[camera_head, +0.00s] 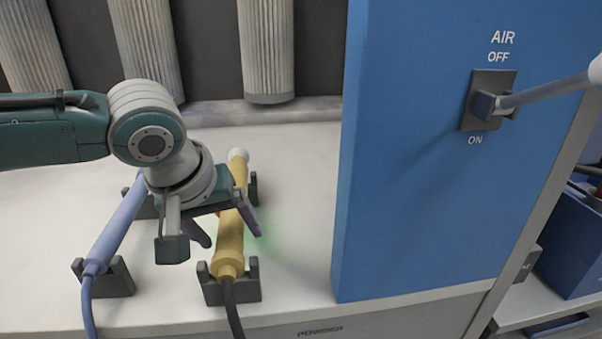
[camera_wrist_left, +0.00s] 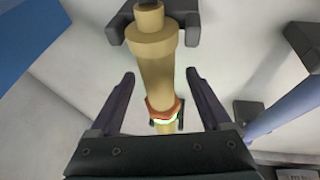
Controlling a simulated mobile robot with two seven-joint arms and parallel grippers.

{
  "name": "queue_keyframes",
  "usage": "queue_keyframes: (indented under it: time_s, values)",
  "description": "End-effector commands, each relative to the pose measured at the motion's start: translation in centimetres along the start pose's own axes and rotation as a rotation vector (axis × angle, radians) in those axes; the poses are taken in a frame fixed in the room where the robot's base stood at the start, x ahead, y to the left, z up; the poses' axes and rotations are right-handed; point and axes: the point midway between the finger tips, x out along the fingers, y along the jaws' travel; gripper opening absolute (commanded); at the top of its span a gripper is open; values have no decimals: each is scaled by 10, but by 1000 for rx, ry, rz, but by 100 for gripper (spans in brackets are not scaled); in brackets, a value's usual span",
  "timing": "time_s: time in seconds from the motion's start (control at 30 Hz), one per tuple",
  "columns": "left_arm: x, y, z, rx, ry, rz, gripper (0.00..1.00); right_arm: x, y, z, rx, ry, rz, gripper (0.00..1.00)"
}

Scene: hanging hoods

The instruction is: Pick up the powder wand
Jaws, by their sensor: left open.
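The powder wand, which I take to be the yellow wand (camera_head: 229,247), rests in dark cradles (camera_head: 236,288) on the pale bench, with a white tip at its far end and a dark cable at its near end. My left gripper (camera_head: 227,231) is over the wand and open, with one finger on each side of it. In the left wrist view the yellow wand (camera_wrist_left: 155,70) runs between the two spread fingers (camera_wrist_left: 160,75), with visible gaps on both sides. A reddish ring and a green glow show on the wand near the palm.
A lavender wand (camera_head: 117,226) lies in its own cradles to the left. A blue cabinet (camera_head: 440,190) with an air lever (camera_head: 535,94) stands close on the right. Ribbed grey cylinders (camera_head: 265,50) hang behind. Bare bench lies between wand and cabinet.

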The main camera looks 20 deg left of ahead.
Motion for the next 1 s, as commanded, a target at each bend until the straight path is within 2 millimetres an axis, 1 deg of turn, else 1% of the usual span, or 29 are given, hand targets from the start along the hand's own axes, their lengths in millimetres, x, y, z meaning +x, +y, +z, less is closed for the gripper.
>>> queue_keyframes:
  time_s: [0.27, 0.3, 1.0]
  values:
    - [1, 0, 0, -1, 0, 0, 82, 0, 0, 0, 0, -1, 0, 50]
    - [1, 0, 0, -1, 0, 0, 79, 0, 0, 0, 0, -1, 0, 50]
    - [1, 0, 0, -1, 0, -1, 0, 0, 0, 0, 0, -1, 0, 50]
